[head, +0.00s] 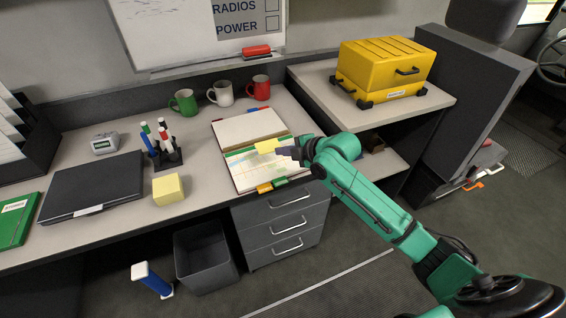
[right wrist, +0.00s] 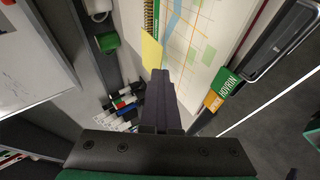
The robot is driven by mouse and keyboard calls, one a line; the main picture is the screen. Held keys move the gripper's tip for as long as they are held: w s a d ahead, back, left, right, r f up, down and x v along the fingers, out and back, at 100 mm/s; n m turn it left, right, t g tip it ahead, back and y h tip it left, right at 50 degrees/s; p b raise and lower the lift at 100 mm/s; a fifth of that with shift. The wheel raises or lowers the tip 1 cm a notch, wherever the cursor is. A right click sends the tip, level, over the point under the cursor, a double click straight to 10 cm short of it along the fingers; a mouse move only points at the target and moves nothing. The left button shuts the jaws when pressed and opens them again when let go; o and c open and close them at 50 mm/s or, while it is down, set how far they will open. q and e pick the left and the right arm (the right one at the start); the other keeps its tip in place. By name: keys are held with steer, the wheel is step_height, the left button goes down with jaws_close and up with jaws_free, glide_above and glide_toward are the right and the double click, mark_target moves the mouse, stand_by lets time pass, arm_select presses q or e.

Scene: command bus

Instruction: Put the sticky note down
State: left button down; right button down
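A yellow sticky note (head: 267,146) is at the tips of my right gripper (head: 284,151), over the open map book (head: 245,182) on the desk. In the right wrist view the fingers (right wrist: 159,74) are closed together, with the note (right wrist: 151,50) sticking out from their tips. The book's map page (right wrist: 196,50) lies beyond the note; I cannot tell whether the note touches it. A yellow note block (head: 168,189) sits on the desk to the left. My left gripper is not in view.
Green, white and red mugs (head: 222,93) stand behind the book. A pen holder (head: 166,157) and a dark closed binder (head: 92,187) are to the left. A yellow case (head: 385,66) stands on the right shelf. Desk between note block and book is clear.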

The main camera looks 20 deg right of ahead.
mark_target(282, 172)
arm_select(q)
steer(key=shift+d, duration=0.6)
arm_select(e)
step_height(282, 172, down, 6)
steer(key=shift+r, duration=0.2)
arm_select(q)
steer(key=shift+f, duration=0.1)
arm_select(e)
steer(key=shift+a+f, duration=0.1)
steer(key=shift+f, duration=0.2)
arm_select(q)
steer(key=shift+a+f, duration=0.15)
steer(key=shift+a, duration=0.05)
arm_select(e)
steer(key=c, duration=1.4)
jaws_free()
steer(key=shift+c, duration=0.2)
steer(key=shift+r, duration=0.1)
steer(key=shift+r, duration=0.35)
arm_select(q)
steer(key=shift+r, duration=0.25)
arm_select(e)
steer(key=v, duration=1.2)
